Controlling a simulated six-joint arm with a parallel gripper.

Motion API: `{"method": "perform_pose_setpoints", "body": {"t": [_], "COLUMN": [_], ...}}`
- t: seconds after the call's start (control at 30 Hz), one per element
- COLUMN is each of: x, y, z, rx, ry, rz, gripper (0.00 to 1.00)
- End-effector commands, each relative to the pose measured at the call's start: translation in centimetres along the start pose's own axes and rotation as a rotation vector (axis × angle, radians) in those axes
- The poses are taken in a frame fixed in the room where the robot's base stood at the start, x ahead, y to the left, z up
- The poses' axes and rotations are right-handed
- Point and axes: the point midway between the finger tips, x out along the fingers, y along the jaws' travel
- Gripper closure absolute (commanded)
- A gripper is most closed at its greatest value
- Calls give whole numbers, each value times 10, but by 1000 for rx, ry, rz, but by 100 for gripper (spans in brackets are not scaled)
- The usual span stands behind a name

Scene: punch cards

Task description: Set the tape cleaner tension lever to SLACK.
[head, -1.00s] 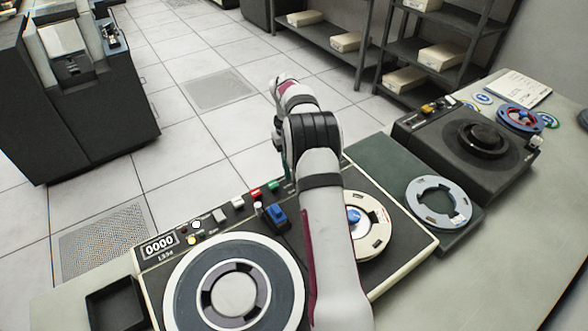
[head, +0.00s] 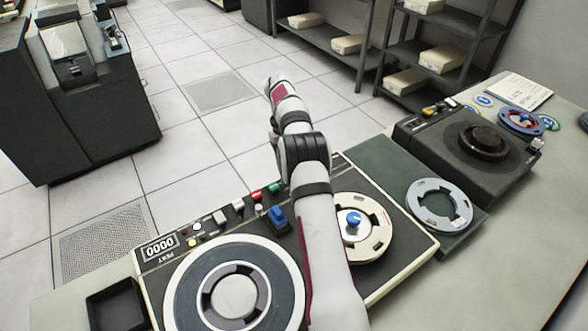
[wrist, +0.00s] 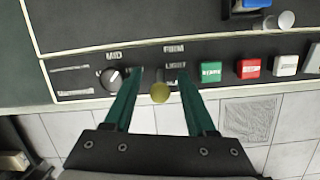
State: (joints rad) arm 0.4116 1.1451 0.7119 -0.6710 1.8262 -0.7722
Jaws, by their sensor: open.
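The tension lever has a brass-yellow round knob (wrist: 159,93) and shows in the wrist view. It stands on the dark front strip of the reel machine (head: 205,220), beside the printed words FIRM and LIGHT and a lowest label that is partly hidden. The knob appears level with or near the lowest label; its exact setting is hard to tell from this angle. My gripper (wrist: 158,80) is open, with one green finger on each side of the knob and visible gaps between. In the head view my arm hides the gripper and the lever.
A black dial (wrist: 113,78) marked MID sits just left of the left finger. Green (wrist: 210,70), red (wrist: 248,68) and white (wrist: 286,65) buttons line up to the right. A blue switch (head: 278,217) and cream reel (head: 375,252) are near my arm. Floor tiles lie beyond the machine.

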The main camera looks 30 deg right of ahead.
Motion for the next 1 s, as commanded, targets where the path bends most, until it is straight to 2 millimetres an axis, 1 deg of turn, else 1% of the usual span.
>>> {"method": "perform_pose_setpoints", "body": {"t": [0.07,0.13,0.17,0.27,0.6,0.7,0.8,1.0], "x": [-3,-11,-16,-39,-71,-78,-82,-83], "y": [0,1,1,2,63,76,83,87], "z": [0,2,3,9,79,94,103,107], "rx": [0,0,0,2,4,3,2,0], "ry": [1,3,3,5,2,1,1,0], "rz": [0,1,1,1,0,0,1,0], "gripper": [44,44,44,44,44,44,44,44]}}
